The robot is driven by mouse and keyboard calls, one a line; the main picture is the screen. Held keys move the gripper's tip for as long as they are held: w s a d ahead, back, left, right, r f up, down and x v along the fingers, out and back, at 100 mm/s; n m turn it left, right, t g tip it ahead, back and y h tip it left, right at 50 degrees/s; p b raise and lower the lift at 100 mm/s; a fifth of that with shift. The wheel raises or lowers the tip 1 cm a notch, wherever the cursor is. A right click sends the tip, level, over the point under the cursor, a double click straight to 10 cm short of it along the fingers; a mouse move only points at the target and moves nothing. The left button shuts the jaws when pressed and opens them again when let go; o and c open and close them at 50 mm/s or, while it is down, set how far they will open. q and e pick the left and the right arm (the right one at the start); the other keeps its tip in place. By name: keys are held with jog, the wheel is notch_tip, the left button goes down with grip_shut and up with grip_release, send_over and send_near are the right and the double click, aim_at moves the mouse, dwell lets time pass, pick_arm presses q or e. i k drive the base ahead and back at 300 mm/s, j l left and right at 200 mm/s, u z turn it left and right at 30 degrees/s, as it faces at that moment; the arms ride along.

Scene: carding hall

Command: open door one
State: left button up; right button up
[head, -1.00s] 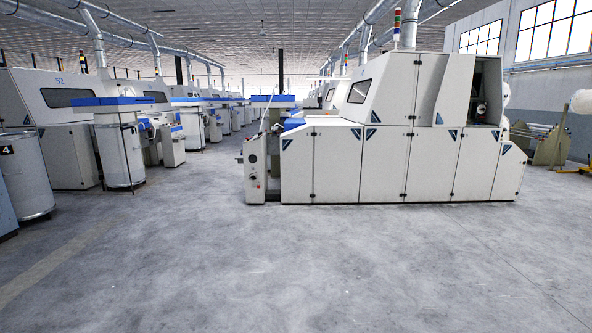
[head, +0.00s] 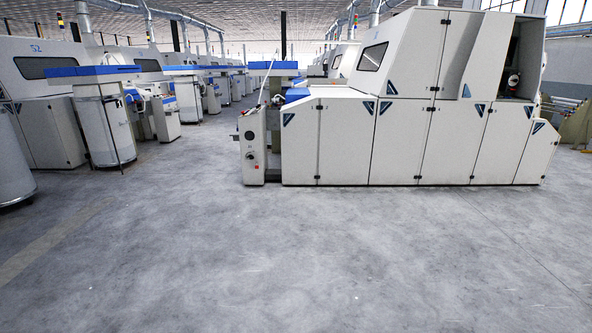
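A long white carding machine (head: 400,140) stands ahead, right of the middle, with a row of lower door panels along its side. Blue triangle marks sit at the upper corners of several panels. The leftmost wide panel (head: 345,150) looks shut, and so do the other lower panels. An upper bay (head: 518,60) at the right end stands open and dark inside. Neither of my grippers is in view.
Grey concrete floor (head: 290,255) is clear up to the machine. A control post (head: 251,146) stands at the machine's left end. On the left are more white machines (head: 45,125) and a metal can (head: 105,127) under a blue-topped unit. An aisle runs back between the rows.

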aim_at(298, 131)
jog(key=i, duration=3.45)
